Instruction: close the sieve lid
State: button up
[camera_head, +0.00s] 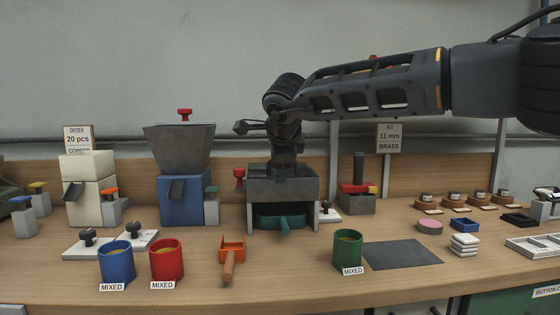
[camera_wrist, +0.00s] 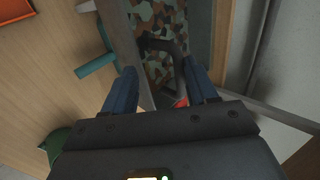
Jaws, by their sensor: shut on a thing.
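The sieve (camera_head: 262,188) is a dark grey box on legs in the middle of the bench, with a teal tray (camera_head: 292,222) under it. The tray's handle also shows in the wrist view (camera_wrist: 97,64). My gripper (camera_head: 284,168) is at the top of the sieve, reached from above. In the wrist view its two blue fingers (camera_wrist: 162,80) are shut on a dark handle-like part (camera_wrist: 162,45), which looks like the sieve lid's handle. Beyond it, several brown, green and pale hexagonal pieces (camera_wrist: 155,15) show in the sieve. The lid's exact angle is hidden by my gripper.
A blue hopper machine (camera_head: 182,200) stands left of the sieve, and a grey block with a red part (camera_head: 357,195) stands right. Blue (camera_head: 116,263), red (camera_head: 166,262) and green (camera_head: 347,250) cups and an orange scoop (camera_head: 231,252) stand in front. A dark mat (camera_head: 402,254) lies at right.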

jog(key=shift+s+f, duration=0.2)
jog(key=shift+f, duration=0.3)
jog(key=v, duration=0.8)
jog(key=shift+w+r, duration=0.3)
jog(key=shift+r, duration=0.05)
